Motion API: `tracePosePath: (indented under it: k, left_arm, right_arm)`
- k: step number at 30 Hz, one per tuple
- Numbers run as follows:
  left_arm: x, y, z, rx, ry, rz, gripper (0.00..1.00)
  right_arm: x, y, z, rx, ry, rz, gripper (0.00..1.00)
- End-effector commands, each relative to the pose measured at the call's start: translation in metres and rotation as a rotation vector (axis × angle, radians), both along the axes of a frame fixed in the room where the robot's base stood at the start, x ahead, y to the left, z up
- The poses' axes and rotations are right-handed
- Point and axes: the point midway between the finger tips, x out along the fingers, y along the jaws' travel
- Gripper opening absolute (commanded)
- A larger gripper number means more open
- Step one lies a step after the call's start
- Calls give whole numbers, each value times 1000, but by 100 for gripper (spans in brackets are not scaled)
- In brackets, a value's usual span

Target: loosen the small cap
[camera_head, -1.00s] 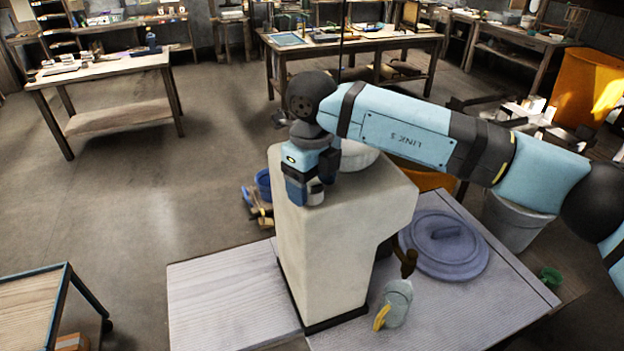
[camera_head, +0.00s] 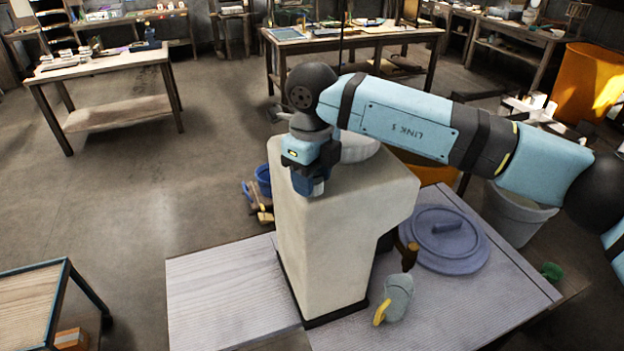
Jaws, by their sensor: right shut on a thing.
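The large cream mould (camera_head: 330,250) stands upright on a pale board. My right arm comes in from the right, and my right gripper (camera_head: 309,184) points down at the left part of the mould's top. It is shut on a small whitish piece (camera_head: 319,188), which looks like the small cap. Most of that piece is hidden by the dark blue fingers. I cannot tell whether it is still seated on the mould. My left gripper is not in view.
A round white bowl-like thing (camera_head: 358,147) is on the mould's top behind my wrist. A blue-grey lid (camera_head: 445,240), a wooden-handled tool (camera_head: 410,257) and a grey jug (camera_head: 398,297) with a yellow part lie right of the mould. A blue bucket (camera_head: 263,180) stands behind left.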

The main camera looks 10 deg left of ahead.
Motion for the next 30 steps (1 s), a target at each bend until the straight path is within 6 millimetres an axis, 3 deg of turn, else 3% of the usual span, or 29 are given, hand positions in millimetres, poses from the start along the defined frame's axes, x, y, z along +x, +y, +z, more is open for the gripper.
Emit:
tracePosePath:
  k: [18, 25, 30]
  left_arm:
    - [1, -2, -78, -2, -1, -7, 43]
    - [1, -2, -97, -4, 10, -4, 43]
    - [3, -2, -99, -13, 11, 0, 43]
  right_arm:
    - [0, 0, -4, 1, -4, 528, 20]
    - [0, 0, -3, 1, -3, 745, 20]
    - [0, 0, -1, 2, -3, 892, 20]
